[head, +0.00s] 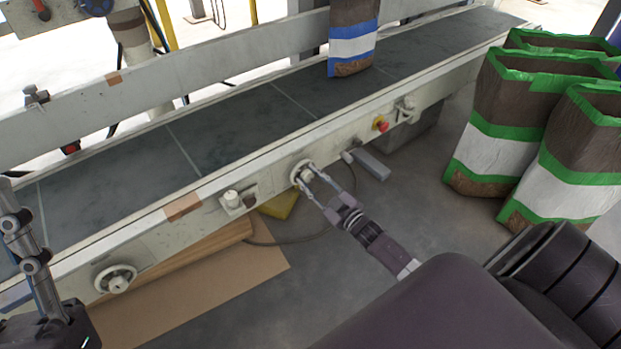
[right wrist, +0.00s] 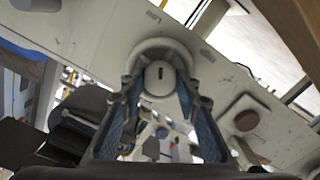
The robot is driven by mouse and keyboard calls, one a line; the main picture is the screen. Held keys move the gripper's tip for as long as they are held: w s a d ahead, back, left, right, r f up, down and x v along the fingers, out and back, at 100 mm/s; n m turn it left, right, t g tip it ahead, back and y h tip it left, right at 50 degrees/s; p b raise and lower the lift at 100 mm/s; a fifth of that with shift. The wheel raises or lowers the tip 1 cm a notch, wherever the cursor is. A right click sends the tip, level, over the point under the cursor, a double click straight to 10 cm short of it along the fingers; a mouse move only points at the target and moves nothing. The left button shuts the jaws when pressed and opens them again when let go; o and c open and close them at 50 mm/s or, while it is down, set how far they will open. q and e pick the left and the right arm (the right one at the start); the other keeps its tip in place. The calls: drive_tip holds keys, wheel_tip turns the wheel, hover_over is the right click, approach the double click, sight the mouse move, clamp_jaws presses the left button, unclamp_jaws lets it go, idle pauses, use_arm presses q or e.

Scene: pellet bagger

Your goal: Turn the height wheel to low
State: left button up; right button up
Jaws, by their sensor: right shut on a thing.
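The height wheel (head: 301,171) is a pale round wheel on the front side rail of the conveyor, at the middle of the head view. In the right wrist view its pale hub (right wrist: 160,78) carries a short dark mark that stands about upright in the picture. My right gripper (head: 308,178) is shut on the wheel, one finger on each side of the hub. Small lettering shows on the rail above and to the right of the wheel, too blurred to read surely. My left gripper (head: 35,262) shows in part at the left edge; its jaw opening cannot be made out.
The conveyor belt (head: 235,130) runs behind the rail, with a blue-banded bag (head: 352,45) on it. A handwheel (head: 115,278), a pale knob (head: 232,200) and a red button (head: 381,125) are also on the rail. Green-banded bags (head: 490,130) stand on the floor at right.

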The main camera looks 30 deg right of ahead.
drive_tip(key=o, duration=1.1)
drive_tip(key=shift+o, duration=0.2)
drive_tip(key=s+d, duration=0.1)
drive_tip(key=s, duration=1.1)
